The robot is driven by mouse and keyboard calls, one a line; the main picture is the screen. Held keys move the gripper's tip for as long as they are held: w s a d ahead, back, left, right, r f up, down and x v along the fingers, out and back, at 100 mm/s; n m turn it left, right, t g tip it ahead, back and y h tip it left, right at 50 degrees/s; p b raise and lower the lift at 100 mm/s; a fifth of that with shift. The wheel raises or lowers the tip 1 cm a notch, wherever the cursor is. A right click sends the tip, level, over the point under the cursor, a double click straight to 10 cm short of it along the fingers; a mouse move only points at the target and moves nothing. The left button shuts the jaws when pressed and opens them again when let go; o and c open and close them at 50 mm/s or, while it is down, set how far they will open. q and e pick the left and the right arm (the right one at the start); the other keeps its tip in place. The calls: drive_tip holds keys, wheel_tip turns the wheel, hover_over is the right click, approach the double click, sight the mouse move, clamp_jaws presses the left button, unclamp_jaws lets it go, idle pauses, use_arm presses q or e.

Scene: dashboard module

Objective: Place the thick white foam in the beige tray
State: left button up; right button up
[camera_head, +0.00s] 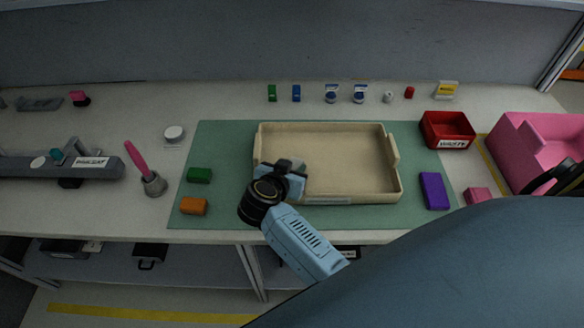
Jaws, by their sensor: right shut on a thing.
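The beige tray (330,128) lies on a green mat in the middle of the table, and its visible floor is bare. My right gripper (290,167) is over the tray's front left corner, pointing down and away from me. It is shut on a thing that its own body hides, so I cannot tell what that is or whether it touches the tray. I make out no thick white foam anywhere in view. My left gripper is not in view.
Green (199,175) and orange (194,206) blocks lie left of the tray, a purple block (434,191) right of it. A red bin (447,130) and a pink bin (535,150) stand further right. Several small items line the back. My arm covers the lower right.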

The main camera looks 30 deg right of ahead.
drive_tip(key=shift+f, duration=0.1)
drive_tip(key=o, duration=0.9)
drive_tip(key=shift+s+a, duration=0.1)
drive_tip(key=p+v, duration=0.1)
drive_tip(key=v, duration=1.1)
drive_tip(key=shift+p, duration=0.3)
